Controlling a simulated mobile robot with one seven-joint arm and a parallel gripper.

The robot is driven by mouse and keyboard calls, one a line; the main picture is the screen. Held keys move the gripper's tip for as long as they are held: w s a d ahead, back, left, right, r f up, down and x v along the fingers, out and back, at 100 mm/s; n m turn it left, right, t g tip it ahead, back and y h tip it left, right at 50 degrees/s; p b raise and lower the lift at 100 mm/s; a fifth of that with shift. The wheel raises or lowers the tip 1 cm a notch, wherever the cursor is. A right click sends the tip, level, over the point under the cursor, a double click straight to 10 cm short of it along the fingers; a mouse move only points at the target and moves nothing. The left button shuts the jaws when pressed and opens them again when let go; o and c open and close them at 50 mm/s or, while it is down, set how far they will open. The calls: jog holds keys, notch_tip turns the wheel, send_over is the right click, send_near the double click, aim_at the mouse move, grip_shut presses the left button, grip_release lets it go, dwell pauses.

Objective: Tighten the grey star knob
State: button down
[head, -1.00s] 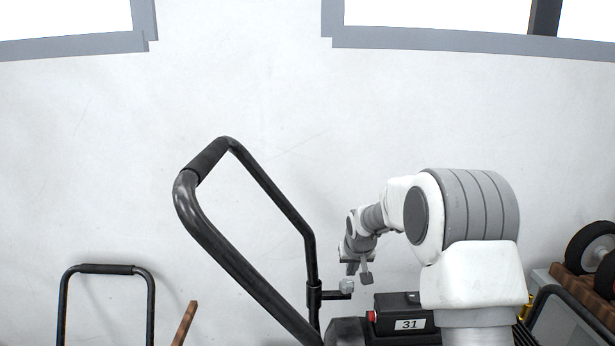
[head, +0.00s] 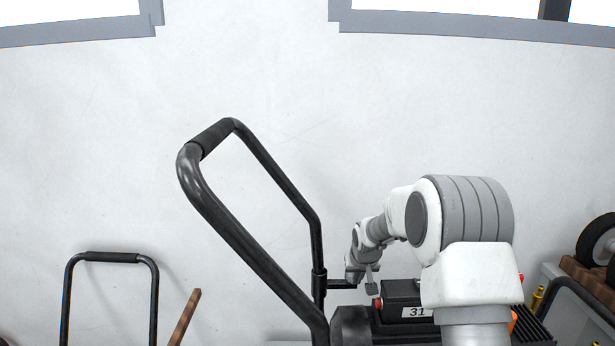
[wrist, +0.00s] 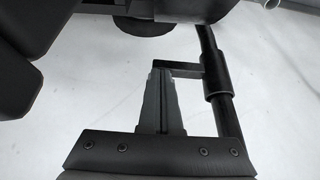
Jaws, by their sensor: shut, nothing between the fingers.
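The grey star knob cannot be made out clearly in either view now. It is probably hidden by my gripper at the end of the short black bracket (head: 342,285). The bracket sticks out to the right from a collar on the black handle bar (head: 319,250). My gripper (head: 364,286) points down at the bracket's free end, beside the box labelled 31. In the wrist view, my gripper's grey fingers (wrist: 159,78) are together, their tips overlapping the bracket's end (wrist: 180,68). I cannot tell whether they touch it.
The black handle loop rises left of my gripper. The box labelled 31 (head: 402,300), with a red button, is close on the right. Another black handle (head: 108,257) and a brown wooden bar (head: 186,318) stand at left. A wheel (head: 598,240) is at far right.

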jog(key=shift+w, duration=0.4)
dwell(0.8)
jog(key=shift+a+b, duration=0.25)
jog(key=shift+b, duration=0.6)
notch_tip(320, 180, up, 6)
jog(key=p, duration=0.3)
jog(key=shift+s, duration=0.4)
